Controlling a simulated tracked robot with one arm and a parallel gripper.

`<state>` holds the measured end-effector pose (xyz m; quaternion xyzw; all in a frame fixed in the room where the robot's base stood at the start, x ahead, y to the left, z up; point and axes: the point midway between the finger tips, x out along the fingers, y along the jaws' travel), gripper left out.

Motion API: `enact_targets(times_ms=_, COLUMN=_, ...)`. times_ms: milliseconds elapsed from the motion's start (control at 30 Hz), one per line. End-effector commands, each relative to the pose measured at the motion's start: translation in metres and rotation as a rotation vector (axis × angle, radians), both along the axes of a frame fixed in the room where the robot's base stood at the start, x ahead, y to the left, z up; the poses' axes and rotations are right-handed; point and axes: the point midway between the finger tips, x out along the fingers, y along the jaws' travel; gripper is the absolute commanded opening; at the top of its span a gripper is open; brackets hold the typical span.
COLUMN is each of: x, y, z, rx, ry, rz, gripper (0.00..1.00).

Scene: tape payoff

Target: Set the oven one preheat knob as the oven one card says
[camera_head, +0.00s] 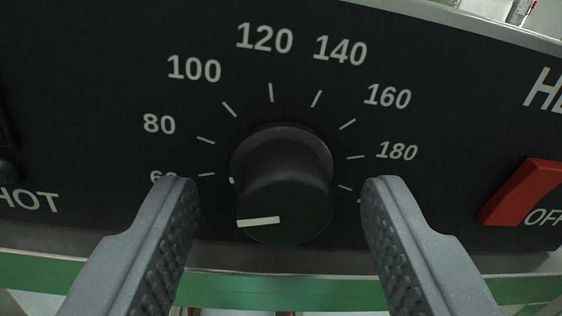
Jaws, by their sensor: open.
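A black round knob (285,180) stands out from a black panel (70,90) in the middle of the view. A white line on its face points left, and a small white mark on its base is beside the tick near the partly hidden 60. The printed scale (264,38) runs clockwise from 60 through 80, 100, 120, 140 and 160 to 180; a further tick's label at lower right is hidden by a finger. My gripper (279,205) is open, one finger on each side of the knob, with visible gaps. No card is in view.
A red switch (523,192) with OFF beside it is at the right, beyond my right finger. The word HOT (30,201) is printed at the left edge, near a dark round part. A green strip (270,291) runs below the panel.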

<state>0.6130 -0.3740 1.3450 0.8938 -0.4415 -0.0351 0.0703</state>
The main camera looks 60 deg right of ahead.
Motion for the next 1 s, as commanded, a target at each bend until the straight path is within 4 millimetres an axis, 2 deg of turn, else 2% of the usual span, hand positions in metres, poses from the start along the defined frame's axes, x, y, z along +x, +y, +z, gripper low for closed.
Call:
enact_targets(times_ms=400, x=0.0035, y=-0.0045, z=0.0000, rx=0.000, ry=0.000, rz=0.000, gripper=0.50)
enact_targets(times_ms=567, x=0.0035, y=-0.0043, z=-0.0002, rx=0.000, ry=0.000, rz=0.000, gripper=0.05)
enact_targets(times_ms=667, x=0.0037, y=0.0003, z=0.0002, rx=-0.001, ry=0.000, rz=0.001, gripper=0.05)
enact_targets(times_ms=1000, x=0.0044, y=-0.0031, z=0.0004, rx=0.044, ry=-0.053, rz=0.003, gripper=0.05)
